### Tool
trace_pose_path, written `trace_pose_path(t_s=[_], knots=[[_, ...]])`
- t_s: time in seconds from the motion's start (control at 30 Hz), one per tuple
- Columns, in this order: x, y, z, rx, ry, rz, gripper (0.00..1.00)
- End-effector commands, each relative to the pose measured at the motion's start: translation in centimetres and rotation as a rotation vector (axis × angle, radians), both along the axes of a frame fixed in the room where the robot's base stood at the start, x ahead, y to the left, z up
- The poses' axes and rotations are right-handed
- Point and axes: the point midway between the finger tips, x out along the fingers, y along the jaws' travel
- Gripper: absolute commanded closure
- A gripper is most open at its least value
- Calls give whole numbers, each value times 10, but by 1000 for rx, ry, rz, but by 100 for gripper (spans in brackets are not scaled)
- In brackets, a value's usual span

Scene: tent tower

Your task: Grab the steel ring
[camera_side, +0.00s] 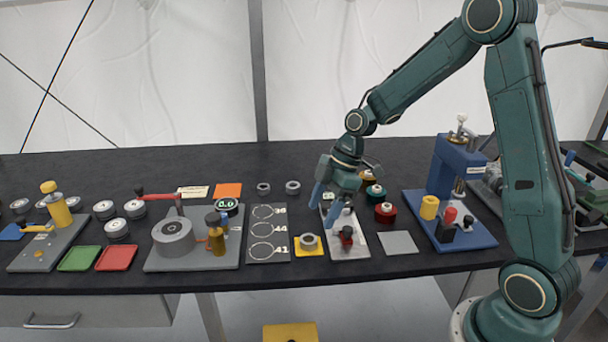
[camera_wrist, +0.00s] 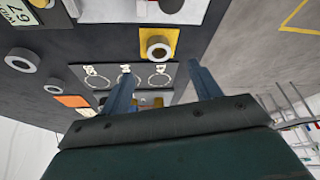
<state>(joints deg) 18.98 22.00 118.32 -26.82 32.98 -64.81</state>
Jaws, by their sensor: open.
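Three small grey metal rings show. One ring (camera_side: 308,241) sits on a yellow square pad at the front of the table; it also shows in the wrist view (camera_wrist: 158,48). Two more lie loose on the black top further back, a left ring (camera_side: 263,188) and a right ring (camera_side: 293,187). In the wrist view they are at the left edge, one nearer the top (camera_wrist: 22,61) and one lower (camera_wrist: 55,86). My gripper (camera_side: 325,208) hangs over the grey plate, right of the rings. Its blue fingers (camera_wrist: 161,75) are spread, with nothing held between them.
A dark board (camera_side: 268,255) with printed circles lies left of the yellow pad (camera_side: 320,251). Red and green spools stand to the right, before a blue press (camera_side: 445,172).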

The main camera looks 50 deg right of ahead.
Motion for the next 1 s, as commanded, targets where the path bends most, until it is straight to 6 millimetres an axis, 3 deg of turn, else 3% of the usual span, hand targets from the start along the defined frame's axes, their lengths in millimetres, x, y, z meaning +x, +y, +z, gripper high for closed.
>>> trace_pose_path(t_s=[0.2,0.57,1.0], knots=[[4,7,-19,-1,-1,1,37],[5,9,-25,0,0,0,37],[13,22,-64,0,2,-1,37]])
